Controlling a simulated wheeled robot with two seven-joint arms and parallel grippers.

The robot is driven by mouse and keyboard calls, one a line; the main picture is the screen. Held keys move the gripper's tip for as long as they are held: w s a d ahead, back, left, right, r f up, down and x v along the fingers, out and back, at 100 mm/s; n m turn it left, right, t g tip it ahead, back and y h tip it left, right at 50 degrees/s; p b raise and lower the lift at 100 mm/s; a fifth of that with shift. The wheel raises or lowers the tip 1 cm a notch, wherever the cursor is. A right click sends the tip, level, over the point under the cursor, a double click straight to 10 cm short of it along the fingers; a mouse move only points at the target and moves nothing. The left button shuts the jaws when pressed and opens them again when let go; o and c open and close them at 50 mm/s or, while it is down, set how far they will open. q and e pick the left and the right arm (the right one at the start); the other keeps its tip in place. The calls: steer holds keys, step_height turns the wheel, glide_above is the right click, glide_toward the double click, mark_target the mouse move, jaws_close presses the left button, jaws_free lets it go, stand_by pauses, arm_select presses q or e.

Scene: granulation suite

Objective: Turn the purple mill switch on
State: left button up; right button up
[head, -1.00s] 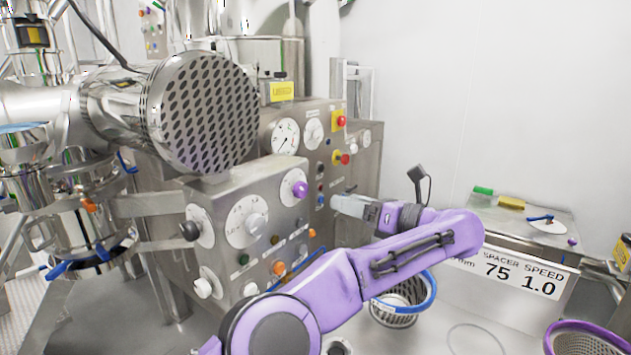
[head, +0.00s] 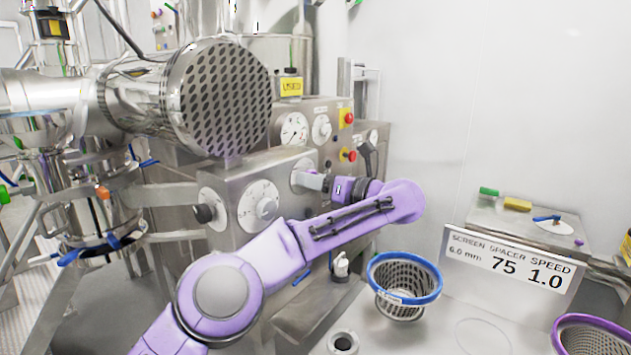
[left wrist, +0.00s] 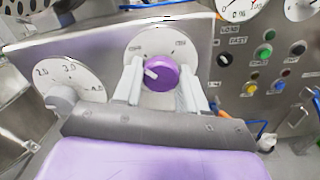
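The purple mill switch (left wrist: 161,73) is a round knob with a white pointer mark, on a pale round dial plate on the steel control panel. The pointer aims to the left and slightly up in the left wrist view; the small lettering on the plate is too blurred to read. My left gripper (left wrist: 160,83) has its two pale fingers on either side of the knob. Whether they touch it I cannot tell. In the head view my left gripper (head: 312,181) is at the dial plate (head: 301,170) and hides the knob. My right gripper is not in view.
A numbered dial (head: 260,205) and a black knob (head: 204,213) sit left of the switch. Coloured push buttons (left wrist: 265,52) are to its right in the wrist view. A blue-rimmed basket (head: 404,263) stands below my arm, near a screen-spacer-speed sign (head: 512,263).

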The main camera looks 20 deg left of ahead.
arm_select(q)
steer(key=shift+d, duration=0.2)
steer(key=shift+c, duration=0.8)
steer(key=m+p, duration=0.9)
steer(key=m, duration=0.9)
steer(key=shift+p, duration=0.35)
steer(key=shift+f, duration=0.1)
steer(key=shift+s, duration=0.1)
